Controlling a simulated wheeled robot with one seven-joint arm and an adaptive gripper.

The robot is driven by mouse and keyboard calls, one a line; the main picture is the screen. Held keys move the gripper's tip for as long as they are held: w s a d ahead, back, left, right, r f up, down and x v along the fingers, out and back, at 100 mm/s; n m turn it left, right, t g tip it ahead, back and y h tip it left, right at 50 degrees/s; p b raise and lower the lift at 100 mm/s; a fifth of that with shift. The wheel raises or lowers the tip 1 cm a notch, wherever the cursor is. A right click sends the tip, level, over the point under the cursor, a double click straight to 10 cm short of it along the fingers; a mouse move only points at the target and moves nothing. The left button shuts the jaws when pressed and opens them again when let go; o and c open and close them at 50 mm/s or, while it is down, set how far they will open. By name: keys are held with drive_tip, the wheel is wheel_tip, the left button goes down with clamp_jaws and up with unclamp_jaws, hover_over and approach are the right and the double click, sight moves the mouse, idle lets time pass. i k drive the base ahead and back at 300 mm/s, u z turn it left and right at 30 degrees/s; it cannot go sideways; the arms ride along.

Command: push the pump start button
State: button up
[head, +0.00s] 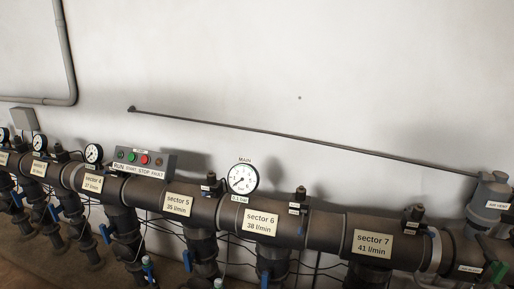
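The pump control box (169,161) is a small grey panel behind and above the main pipe, left of centre in the head view. Its label strip (138,170) reads RUN, START, STOP, FAULT. The green start button (132,157) sits above START, left of the red stop button (145,159). Darker round lamps appear at either end of the row. Nothing covers the panel's face. My gripper is not in view.
A thick dark pipe (325,232) crosses the view, with sector labels, several blue-handled valves below and a main gauge (242,179) on top. Smaller gauges stand at left, one (93,153) just left of the box. A thin rod (300,138) slopes across the bare wall.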

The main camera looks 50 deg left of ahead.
sight(131, 156)
drive_tip(key=u, duration=2.5)
